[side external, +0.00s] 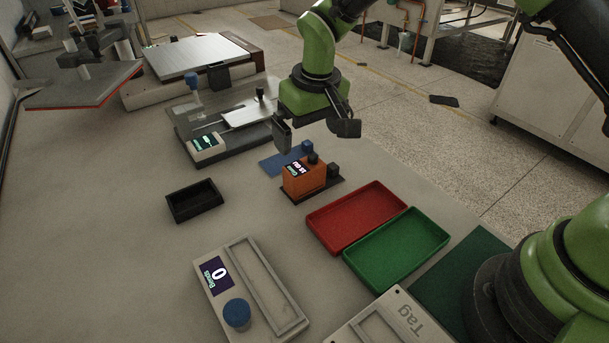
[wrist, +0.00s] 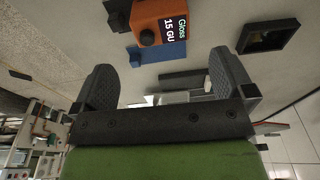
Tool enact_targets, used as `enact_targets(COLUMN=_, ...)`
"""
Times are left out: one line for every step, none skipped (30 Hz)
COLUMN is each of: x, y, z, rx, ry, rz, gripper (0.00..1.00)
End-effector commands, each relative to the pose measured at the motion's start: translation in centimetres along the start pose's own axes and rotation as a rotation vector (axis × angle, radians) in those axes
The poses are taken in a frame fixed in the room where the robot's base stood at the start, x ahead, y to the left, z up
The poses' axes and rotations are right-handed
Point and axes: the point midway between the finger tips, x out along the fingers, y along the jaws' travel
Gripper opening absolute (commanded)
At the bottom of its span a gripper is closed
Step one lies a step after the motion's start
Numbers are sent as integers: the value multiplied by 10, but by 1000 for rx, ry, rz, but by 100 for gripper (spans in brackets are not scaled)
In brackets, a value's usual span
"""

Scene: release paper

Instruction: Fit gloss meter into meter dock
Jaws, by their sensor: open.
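The gloss meter (side external: 305,181) is an orange block with a dark display reading a gloss value and a dark knob on top. It stands upright on a dark base plate on the table. It also shows at the top of the wrist view (wrist: 148,12). My gripper (side external: 313,132) is open and empty, above and behind the meter in the side view; its two fingers frame bare table in the wrist view (wrist: 163,68). A black open box (side external: 195,201), perhaps the meter dock, sits to the left of the meter, and in the wrist view (wrist: 268,37) at upper right.
A blue plate (side external: 272,165) lies behind the meter. A red tray (side external: 318,227) and a green tray (side external: 352,262) are to its right. A machine with a clear cover (side external: 190,118) stands behind. A grey unit with a blue knob (side external: 237,314) is in front. Table left of the black box is clear.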

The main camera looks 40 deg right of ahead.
Motion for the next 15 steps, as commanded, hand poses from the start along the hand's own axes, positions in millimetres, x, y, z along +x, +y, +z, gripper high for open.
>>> enact_targets(x=7, y=-1, z=0, rx=-6, ry=-7, rz=3, gripper=100)
enact_targets(x=10, y=-2, z=0, rx=-7, ry=-9, rz=5, gripper=100)
enact_targets(x=16, y=-2, z=0, rx=-9, ry=-12, rz=6, gripper=100)
enact_targets(x=20, y=-2, z=0, rx=-9, ry=-13, rz=7, gripper=100)
enact_targets(x=24, y=-2, z=0, rx=-10, ry=-13, rz=7, gripper=100)
enact_targets(x=31, y=-2, z=1, rx=-9, ry=-14, rz=7, gripper=100)
enact_targets(x=36, y=-2, z=1, rx=-9, ry=-13, rz=7, gripper=100)
enact_targets(x=40, y=-1, z=1, rx=-9, ry=-13, rz=7, gripper=100)
enact_targets(x=46, y=-1, z=0, rx=-8, ry=-12, rz=7, gripper=100)
enact_targets(x=49, y=-1, z=0, rx=-9, ry=-12, rz=7, gripper=100)
enact_targets(x=52, y=-1, z=0, rx=-9, ry=-12, rz=7, gripper=100)
enact_targets(x=54, y=-1, z=0, rx=-8, ry=-11, rz=6, gripper=100)
enact_targets(x=56, y=-1, z=0, rx=-8, ry=-11, rz=6, gripper=100)
enact_targets(x=58, y=-1, z=0, rx=-8, ry=-11, rz=6, gripper=100)
enact_targets(x=62, y=-1, z=0, rx=-8, ry=-10, rz=6, gripper=100)
